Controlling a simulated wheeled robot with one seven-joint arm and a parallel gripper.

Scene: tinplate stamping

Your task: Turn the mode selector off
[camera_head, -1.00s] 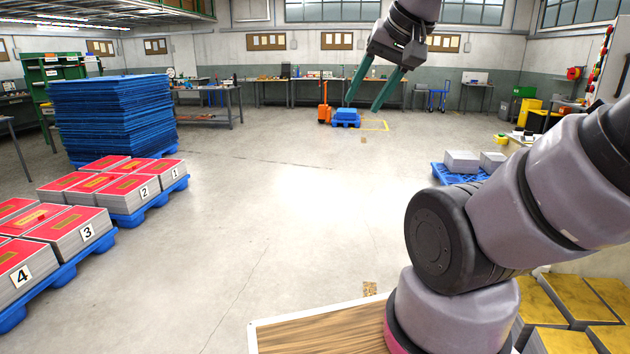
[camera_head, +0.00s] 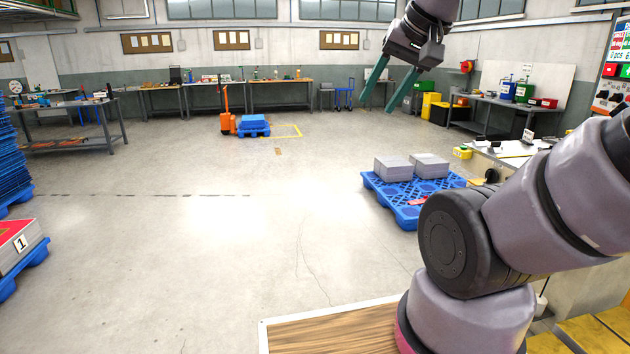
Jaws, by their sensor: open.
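I cannot make out the mode selector for certain.
A blue pallet (camera_head: 405,208) with two grey stacks stands right of centre. Beside it is a pale bench (camera_head: 510,155). An orange pallet jack (camera_head: 227,120) and workbenches (camera_head: 280,95) line the back. The middle floor is clear.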

